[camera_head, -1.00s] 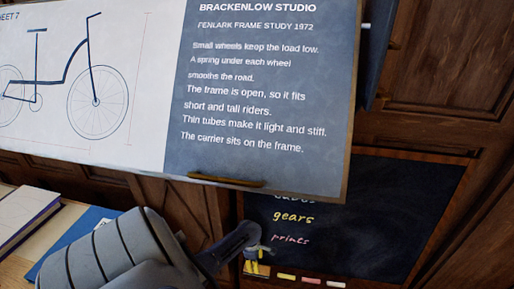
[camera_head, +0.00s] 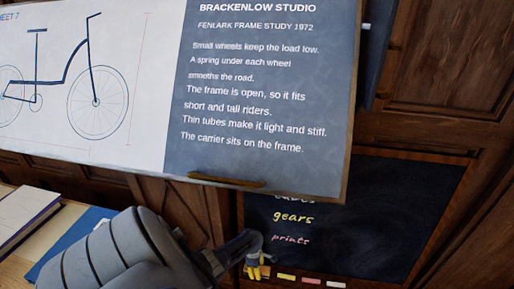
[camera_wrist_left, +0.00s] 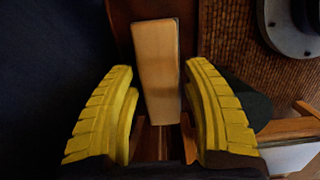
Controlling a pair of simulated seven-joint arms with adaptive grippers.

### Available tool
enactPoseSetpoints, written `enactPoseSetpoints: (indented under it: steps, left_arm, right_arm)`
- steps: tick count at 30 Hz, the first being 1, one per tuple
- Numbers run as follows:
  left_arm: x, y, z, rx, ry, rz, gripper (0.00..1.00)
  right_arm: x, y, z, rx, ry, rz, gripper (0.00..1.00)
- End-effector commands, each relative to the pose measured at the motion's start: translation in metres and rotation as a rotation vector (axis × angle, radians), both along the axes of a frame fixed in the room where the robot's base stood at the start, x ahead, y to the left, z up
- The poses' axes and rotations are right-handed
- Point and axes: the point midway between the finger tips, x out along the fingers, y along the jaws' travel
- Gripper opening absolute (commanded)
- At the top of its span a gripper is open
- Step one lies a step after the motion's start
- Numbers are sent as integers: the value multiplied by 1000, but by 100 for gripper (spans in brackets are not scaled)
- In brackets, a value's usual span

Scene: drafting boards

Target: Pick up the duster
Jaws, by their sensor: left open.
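The duster (camera_wrist_left: 156,70), a pale wooden-backed block, lies between the two yellow fingers of my left gripper (camera_wrist_left: 160,112) in the left wrist view. The fingers are open, one on each side of the block, with gaps showing. In the head view my left gripper (camera_head: 258,270) is at the chalk ledge under the chalkboard (camera_head: 370,220). A small tan part of the duster (camera_head: 266,271) shows beside the yellow fingers there. Its underside is hidden. My right gripper is in neither view.
Several chalk sticks, such as a yellow one (camera_head: 286,277), lie on the ledge right of the gripper. A large drawing board (camera_head: 270,165) hangs above it. A blue folder (camera_head: 75,240) and a book (camera_head: 22,215) lie at the lower left.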

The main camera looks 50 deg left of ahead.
Motion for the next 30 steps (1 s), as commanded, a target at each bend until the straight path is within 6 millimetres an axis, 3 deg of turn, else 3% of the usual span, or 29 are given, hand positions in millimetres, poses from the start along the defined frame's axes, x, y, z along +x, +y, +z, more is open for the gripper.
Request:
enactPoseSetpoints:
  steps: [2, 13, 30]
  left_arm:
    - [0, 0, 0, 0, 0, 0, 49]
    - [0, 0, 0, 0, 0, 1, 6]
    - [1, 0, 9, -2, -1, 0, 5]
  right_arm:
    - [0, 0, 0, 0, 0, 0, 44]
    - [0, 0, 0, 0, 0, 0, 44]
    - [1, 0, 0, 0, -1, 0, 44]
